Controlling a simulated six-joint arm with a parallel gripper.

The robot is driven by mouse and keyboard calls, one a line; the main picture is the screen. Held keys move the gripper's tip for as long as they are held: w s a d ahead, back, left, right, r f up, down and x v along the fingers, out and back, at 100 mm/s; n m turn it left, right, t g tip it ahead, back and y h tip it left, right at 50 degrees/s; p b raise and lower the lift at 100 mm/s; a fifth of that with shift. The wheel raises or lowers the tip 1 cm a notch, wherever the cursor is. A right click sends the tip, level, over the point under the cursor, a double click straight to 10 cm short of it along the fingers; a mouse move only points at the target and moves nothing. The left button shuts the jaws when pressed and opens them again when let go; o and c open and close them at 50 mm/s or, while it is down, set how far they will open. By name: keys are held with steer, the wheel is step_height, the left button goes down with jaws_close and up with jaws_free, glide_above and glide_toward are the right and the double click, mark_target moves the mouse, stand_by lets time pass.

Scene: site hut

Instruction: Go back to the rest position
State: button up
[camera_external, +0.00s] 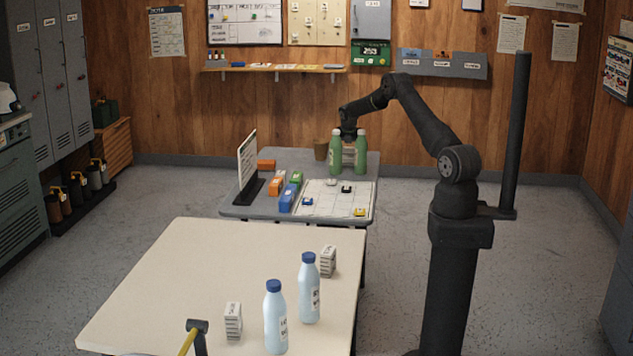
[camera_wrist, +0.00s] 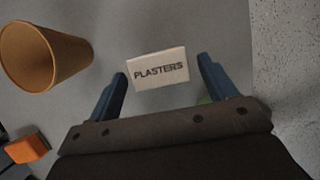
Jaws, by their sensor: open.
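My gripper (camera_external: 349,134) is over the far end of the grey table (camera_external: 240,210), behind the caps of two green bottles (camera_external: 335,158). In the wrist view my gripper (camera_wrist: 162,70) has its two blue fingers apart. A white box marked PLASTERS (camera_wrist: 158,69) lies below, showing between the fingers; they are not closed on it. I cannot make out this box in the external view. A little green shows at the edge of the gripper body in the wrist view.
A brown cup (camera_external: 320,149) stands left of the green bottles; it also shows in the wrist view (camera_wrist: 45,55). Orange, blue and green blocks, an upright board (camera_external: 247,160) and a gridded sheet (camera_external: 325,202) occupy the grey table. Two blue-capped bottles (camera_external: 276,320) stand on the front table.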

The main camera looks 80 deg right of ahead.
steer(key=x, duration=0.3)
steer(key=shift+f, duration=0.1)
steer(key=r, duration=0.5)
steer(key=shift+s, duration=0.3)
steer(key=s+r, duration=0.7)
steer(key=s, duration=0.4)
step_height(320, 180, up, 10)
steer(key=w+a+n, duration=0.1)
steer(key=w+a, duration=0.5)
steer(key=w, duration=0.3)
steer(key=w+a+n+t, duration=0.1)
steer(key=w+a+n, duration=0.1)
steer(key=w+a, duration=0.5)
steer(key=shift+w+a+r, duration=0.3)
steer(key=shift+w+r, duration=0.05)
steer(key=shift+w, duration=0.9)
steer(key=shift+o, duration=0.4)
steer(key=o, duration=0.4)
